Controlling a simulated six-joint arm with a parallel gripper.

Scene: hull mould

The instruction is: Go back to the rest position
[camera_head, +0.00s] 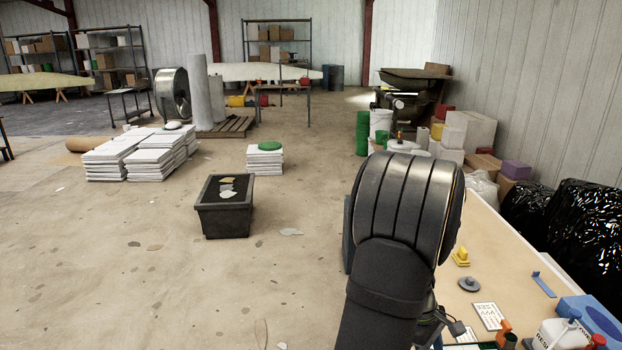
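My arm (405,225) rises from the bottom centre-right of the head view as thick, dark, rounded links. It stands at the left edge of a light wooden workbench (495,245) and covers part of it. My gripper cannot be made out; the dark links hide whatever lies behind them. A bit of dark cable or fitting shows at the arm's lower right, by the bench. No held object shows.
On the bench lie a yellow tool (461,257), a grey disc (469,284), a blue strip (543,284), printed cards and bottles at the front right. A black bin (224,220) stands on the floor, left of my arm. Black bags (583,240) sit beyond the bench's right edge.

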